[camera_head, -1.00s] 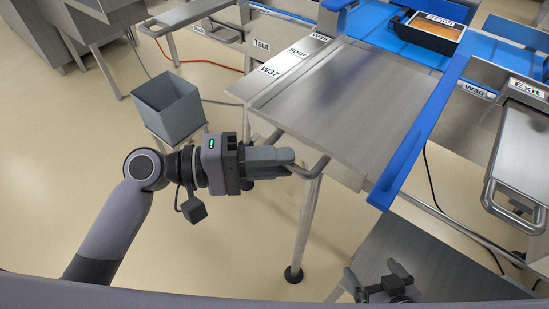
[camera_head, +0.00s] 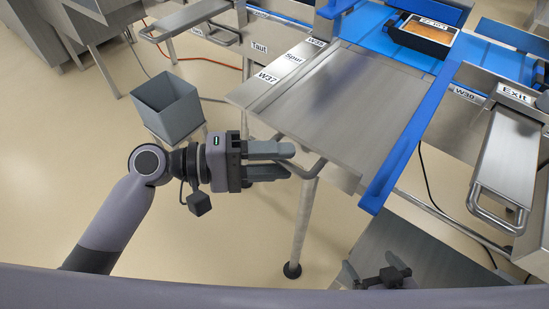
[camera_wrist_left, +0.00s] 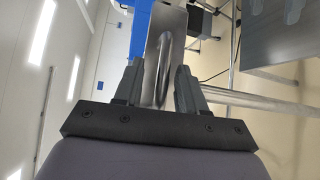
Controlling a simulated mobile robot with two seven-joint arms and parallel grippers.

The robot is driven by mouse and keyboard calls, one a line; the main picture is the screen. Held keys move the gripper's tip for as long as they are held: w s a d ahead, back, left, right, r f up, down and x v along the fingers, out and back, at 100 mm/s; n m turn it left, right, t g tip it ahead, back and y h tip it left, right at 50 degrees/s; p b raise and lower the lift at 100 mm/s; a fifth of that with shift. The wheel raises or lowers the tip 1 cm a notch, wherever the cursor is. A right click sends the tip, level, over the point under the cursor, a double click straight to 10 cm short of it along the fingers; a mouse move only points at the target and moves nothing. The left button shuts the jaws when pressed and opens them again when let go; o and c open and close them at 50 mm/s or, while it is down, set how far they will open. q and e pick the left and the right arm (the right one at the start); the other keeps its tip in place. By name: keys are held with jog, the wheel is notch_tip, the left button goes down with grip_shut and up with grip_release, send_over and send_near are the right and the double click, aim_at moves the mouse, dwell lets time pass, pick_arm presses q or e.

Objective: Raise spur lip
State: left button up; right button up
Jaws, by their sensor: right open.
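The spur lip (camera_head: 342,101) is a flat steel plate beside the "Spur" label, with a bar handle (camera_head: 313,169) at its near left corner. It lies about level with the rail beside it. My left gripper (camera_head: 292,161) is open at the handle, its fingers pointing right. In the left wrist view the handle loop (camera_wrist_left: 163,72) shows between and beyond the spread fingers (camera_wrist_left: 156,75). I cannot tell whether they touch it. My right gripper (camera_head: 376,282) is open and empty at the bottom, partly hidden by my body.
A blue rail (camera_head: 415,132) edges the plate's right side. A food tray (camera_head: 427,35) sits on the blue belt behind. The Exit plate (camera_head: 511,155) with its handle is at right. A grey bin (camera_head: 168,108) stands left. A table leg (camera_head: 303,225) stands below the handle.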

pick_arm(q)
jog(key=s+a+b, duration=0.1)
jog(key=a, duration=0.6)
jog(key=shift+r+b, duration=0.3)
jog(key=shift+r, duration=0.05)
jog(key=a+f+t+y, duration=0.2)
jog(key=f+t+y, duration=0.15)
jog(key=f, duration=0.45)
jog(key=a+f+t+y, duration=0.3)
jog(key=f+y, duration=0.1)
jog(key=f, duration=0.5)
jog(key=s+a+f+m+t+y+p, duration=0.1)
jog(key=s+a+f+m+y, duration=0.4)
jog(key=s+a+f+y, duration=0.2)
jog(key=shift+s+f, duration=0.7)
jog(key=shift+f, duration=0.25)
